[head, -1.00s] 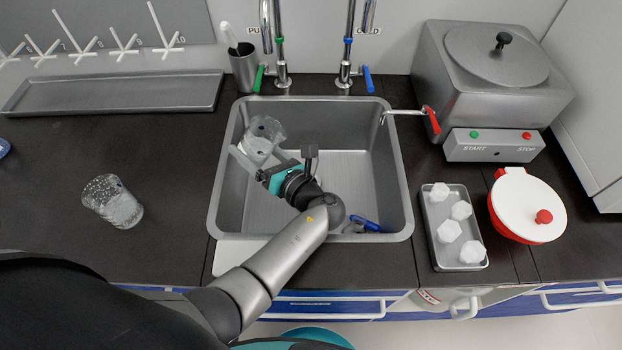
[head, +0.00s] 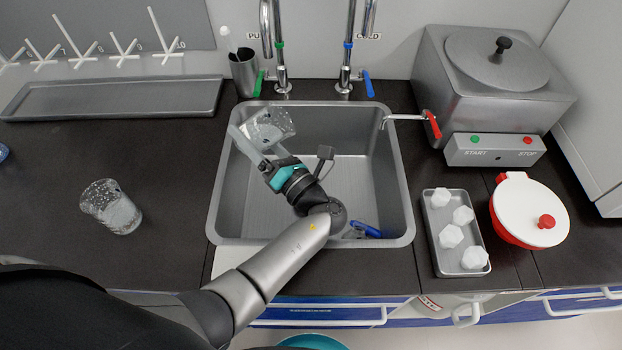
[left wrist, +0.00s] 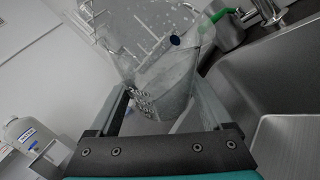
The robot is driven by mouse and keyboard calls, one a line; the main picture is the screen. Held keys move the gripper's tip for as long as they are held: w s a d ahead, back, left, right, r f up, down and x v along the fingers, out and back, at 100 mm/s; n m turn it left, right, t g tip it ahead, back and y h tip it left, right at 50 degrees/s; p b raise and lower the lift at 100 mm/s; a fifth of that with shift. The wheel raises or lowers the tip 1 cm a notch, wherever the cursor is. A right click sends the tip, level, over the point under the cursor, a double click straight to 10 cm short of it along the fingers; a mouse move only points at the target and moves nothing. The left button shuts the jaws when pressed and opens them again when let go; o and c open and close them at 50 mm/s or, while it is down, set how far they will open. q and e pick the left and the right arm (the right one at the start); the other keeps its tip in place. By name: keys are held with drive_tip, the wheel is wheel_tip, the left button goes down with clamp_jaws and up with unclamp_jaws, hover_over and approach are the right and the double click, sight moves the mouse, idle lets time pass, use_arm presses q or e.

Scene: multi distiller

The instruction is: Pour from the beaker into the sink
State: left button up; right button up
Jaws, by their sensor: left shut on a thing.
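My left gripper (head: 264,152) is over the left part of the metal sink (head: 345,170). It is shut on a clear beaker (head: 270,126), which is tilted above the basin. In the left wrist view the beaker (left wrist: 160,65) sits between the two fingers, with a dark blue dot on its wall. I cannot tell how much liquid is in it or whether any flows out. My right gripper is not in view.
Taps with a green lever (head: 259,83) and a blue lever (head: 368,84) stand behind the sink. A blue object (head: 366,229) lies at the sink's front. A tray of white pieces (head: 458,235), a red-white pot (head: 530,212) and a steel distiller (head: 495,95) are right.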

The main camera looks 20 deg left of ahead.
sight(265, 115)
use_arm(q)
drive_tip(key=shift+r+m, duration=0.3)
drive_tip(key=shift+r, duration=0.1)
drive_tip(key=shift+r+t+y, duration=0.15)
drive_tip(key=shift+t+y, duration=0.15)
drive_tip(key=shift+r+m, duration=0.1)
drive_tip(key=shift+m, duration=0.2)
drive_tip(key=shift+r+m+t, duration=0.4)
drive_tip(key=shift+m+t, duration=0.1)
drive_tip(key=shift+r+m+t+y+p, duration=0.3)
drive_tip(key=shift+r+m+t+p, duration=0.25)
drive_tip(key=shift+r+m, duration=0.55)
drive_tip(key=shift+w+d+r+m+t, duration=0.2)
drive_tip(key=shift+d+r+m+t, duration=0.15)
drive_tip(key=shift+d+r+m, duration=0.1)
drive_tip(key=shift+w+d+r+m+t+b, duration=0.15)
drive_tip(key=shift+d+r+m+t+b, duration=0.15)
drive_tip(key=shift+d+r+m+t, duration=0.25)
drive_tip(key=shift+w+d+r+m+t+h+p, duration=0.15)
drive_tip(key=shift+r+m+t+h+p, duration=0.15)
drive_tip(key=shift+m+t+p, duration=0.4)
drive_tip(key=shift+s+d+r+m+t+h+p, duration=0.1)
drive_tip(key=shift+r+m+t+h+p, duration=0.2)
drive_tip(key=shift+m+t, duration=0.65)
